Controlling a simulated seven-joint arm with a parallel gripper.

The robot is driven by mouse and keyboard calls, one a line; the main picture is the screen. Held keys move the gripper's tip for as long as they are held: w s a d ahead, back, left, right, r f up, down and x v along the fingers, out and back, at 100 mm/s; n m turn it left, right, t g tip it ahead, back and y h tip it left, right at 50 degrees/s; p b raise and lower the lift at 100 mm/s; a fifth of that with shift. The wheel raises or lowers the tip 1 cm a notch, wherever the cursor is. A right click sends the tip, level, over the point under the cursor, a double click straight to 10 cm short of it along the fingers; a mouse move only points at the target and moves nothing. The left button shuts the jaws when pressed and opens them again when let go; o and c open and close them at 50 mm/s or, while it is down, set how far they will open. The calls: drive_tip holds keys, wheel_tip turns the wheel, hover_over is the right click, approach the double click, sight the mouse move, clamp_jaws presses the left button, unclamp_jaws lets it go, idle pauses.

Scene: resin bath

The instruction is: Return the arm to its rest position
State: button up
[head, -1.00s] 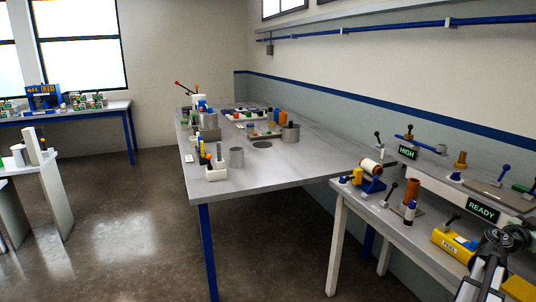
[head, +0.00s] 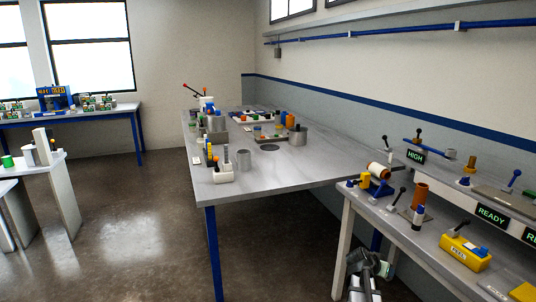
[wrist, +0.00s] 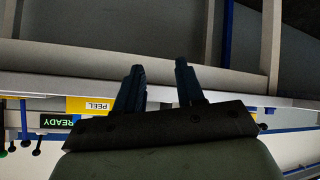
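My gripper (wrist: 160,70) shows in the wrist view with its two dark fingers apart and nothing between them. In the head view, part of my arm (head: 366,268) shows at the bottom, in front of the near right bench. Its fingers cannot be made out there. The wrist view looks past the fingers at a bench edge (wrist: 235,97), which appears upside down.
The right bench (head: 398,238) holds a yellow PEEL box (head: 465,254), a brown cylinder (head: 420,195), levers and a READY display (head: 492,216). The central table (head: 290,175) carries pots and bottles. Open floor (head: 140,235) lies to the left.

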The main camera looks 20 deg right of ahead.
drive_tip(key=w+a+f+n+y, duration=0.15)
drive_tip(key=a+f, duration=0.25)
drive_tip(key=a, duration=0.5)
drive_tip(key=w+a+f+n+y, duration=0.1)
drive_tip(key=a+f+n+y, duration=0.2)
drive_tip(key=a, duration=0.5)
drive_tip(key=w+a+f+n+y, duration=0.1)
drive_tip(key=w+a+f+n, duration=0.1)
drive_tip(key=a+f, duration=0.5)
drive_tip(key=s+a+f+n+g+y, duration=0.1)
drive_tip(key=s+a+f+n+y, duration=0.15)
drive_tip(key=a, duration=0.95)
drive_tip(key=s+a+f+n+g+y, duration=0.1)
drive_tip(key=s+a+f+n+y, duration=0.2)
drive_tip(key=a, duration=0.9)
drive_tip(key=s+f+g, duration=0.3)
drive_tip(key=s+f, duration=0.6)
drive_tip(key=s, duration=0.6)
drive_tip(key=s+f+g, duration=0.4)
drive_tip(key=s+f, duration=0.6)
drive_tip(key=s, duration=0.5)
drive_tip(key=shift+f+h, duration=0.2)
drive_tip(key=shift+h, duration=0.2)
